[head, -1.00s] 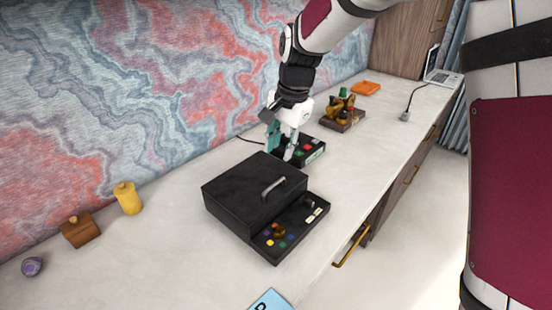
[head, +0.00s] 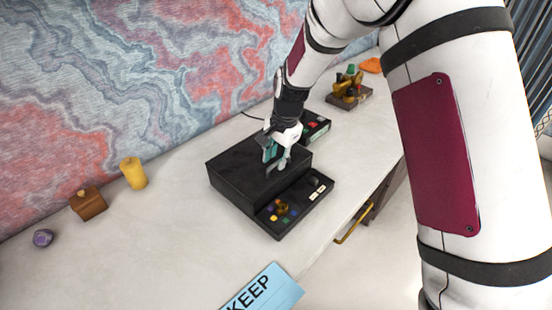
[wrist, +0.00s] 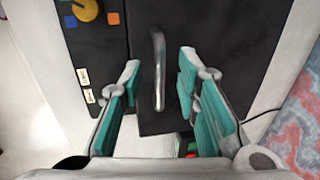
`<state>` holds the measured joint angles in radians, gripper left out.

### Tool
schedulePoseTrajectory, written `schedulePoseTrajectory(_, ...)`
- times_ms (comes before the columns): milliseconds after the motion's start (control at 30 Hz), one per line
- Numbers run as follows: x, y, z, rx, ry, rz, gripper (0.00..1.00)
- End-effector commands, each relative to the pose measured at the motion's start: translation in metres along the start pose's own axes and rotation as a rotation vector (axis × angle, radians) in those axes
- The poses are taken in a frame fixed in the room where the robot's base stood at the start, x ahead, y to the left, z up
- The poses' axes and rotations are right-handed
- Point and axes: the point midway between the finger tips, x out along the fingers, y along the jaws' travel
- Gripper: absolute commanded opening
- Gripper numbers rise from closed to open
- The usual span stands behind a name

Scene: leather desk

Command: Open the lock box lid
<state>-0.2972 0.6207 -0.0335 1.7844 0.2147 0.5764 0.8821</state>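The black lock box (head: 235,165) sits on the desk with its lid down. A metal handle (wrist: 159,70) stands on the lid in the wrist view. My gripper (head: 277,160) is above the lid in the head view and partly hides the handle. In the wrist view my gripper (wrist: 160,78) is open, with one teal-padded finger on each side of the handle. The fingers look apart from the handle. I cannot tell how far above the lid the fingertips are.
A second black box with coloured buttons (head: 315,126) stands just behind the lock box. A brown and gold object (head: 349,92) and an orange item (head: 371,65) are farther back. A yellow canister (head: 133,174), a wooden block (head: 88,202) and a purple ball (head: 43,238) stand left. A blue KEEP sign (head: 270,290) is in front.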

Motion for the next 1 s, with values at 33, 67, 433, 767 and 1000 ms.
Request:
schedulePoseTrajectory(33, 0.0042, 0.0004, 0.0000, 0.000, -0.001, 0.001, 0.30)
schedulePoseTrajectory(67, 0.0057, 0.0003, -0.0001, 0.000, 0.000, 0.000, 0.30)
schedulePoseTrajectory(433, 0.0087, -0.0001, -0.0003, 0.000, 0.001, -0.001, 0.25)
schedulePoseTrajectory(767, 0.0086, 0.0000, -0.0002, 0.000, 0.001, -0.001, 0.00)
schedulePoseTrajectory(1000, 0.0003, 0.0032, 0.0079, -0.002, 0.000, 0.029, 0.00)
